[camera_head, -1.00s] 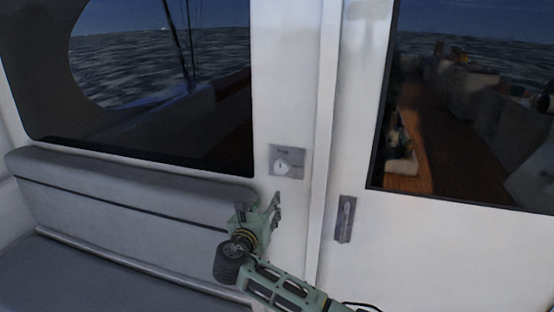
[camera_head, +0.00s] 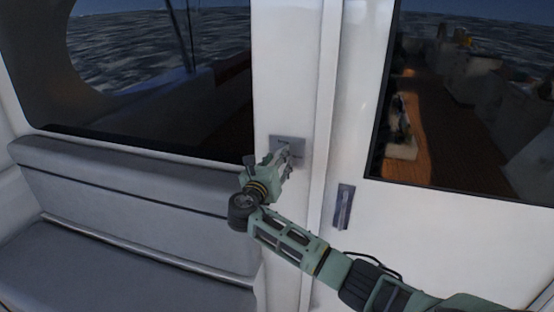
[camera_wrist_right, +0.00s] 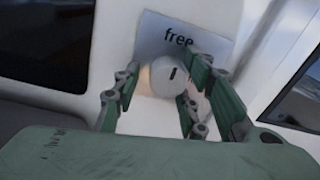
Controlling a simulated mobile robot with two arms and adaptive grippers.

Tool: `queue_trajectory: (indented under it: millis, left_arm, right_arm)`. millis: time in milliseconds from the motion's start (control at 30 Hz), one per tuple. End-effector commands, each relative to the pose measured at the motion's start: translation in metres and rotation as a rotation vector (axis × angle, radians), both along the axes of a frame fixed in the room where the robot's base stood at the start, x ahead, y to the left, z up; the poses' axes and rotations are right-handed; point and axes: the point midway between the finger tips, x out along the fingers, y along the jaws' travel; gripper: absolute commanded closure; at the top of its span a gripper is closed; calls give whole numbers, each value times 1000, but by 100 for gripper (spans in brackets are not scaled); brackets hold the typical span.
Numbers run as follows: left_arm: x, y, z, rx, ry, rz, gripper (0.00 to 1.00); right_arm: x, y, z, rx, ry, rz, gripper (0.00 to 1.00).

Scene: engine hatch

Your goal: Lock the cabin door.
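The lock plate (camera_head: 299,143) is a small grey square on the white post left of the cabin door (camera_head: 440,245). In the right wrist view the plate (camera_wrist_right: 211,44) reads "free". Its round white knob (camera_wrist_right: 168,77) has a short dark mark, near upright. My right gripper (camera_head: 281,154) is at the plate and hides the knob in the head view. In the wrist view its fingers (camera_wrist_right: 158,88) are apart on either side of the knob; the right finger is very close, and I cannot tell whether it touches. My left gripper is not in view.
A grey door handle (camera_head: 343,207) sits on the door, right of the frame edge. A grey padded bench (camera_head: 130,190) stands at the left under a dark window (camera_head: 160,80). The door has a large window (camera_head: 470,110).

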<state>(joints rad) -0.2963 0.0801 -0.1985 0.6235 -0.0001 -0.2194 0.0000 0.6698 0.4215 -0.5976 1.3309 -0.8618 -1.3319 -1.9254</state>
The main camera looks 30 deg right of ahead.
Motion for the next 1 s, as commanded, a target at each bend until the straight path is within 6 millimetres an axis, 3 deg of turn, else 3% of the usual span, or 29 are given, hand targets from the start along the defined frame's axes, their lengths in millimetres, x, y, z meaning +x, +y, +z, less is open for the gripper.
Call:
queue_trajectory:
  millis: [167, 600, 1000]
  left_arm:
    - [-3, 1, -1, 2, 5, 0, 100]
    - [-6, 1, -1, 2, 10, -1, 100]
    - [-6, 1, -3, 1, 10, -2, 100]
  right_arm:
    - [0, 0, 0, 0, 0, 0, 63]
    - [0, 1, 0, 1, 0, 4, 99]
    - [1, 3, 0, 63, -72, 7, 99]
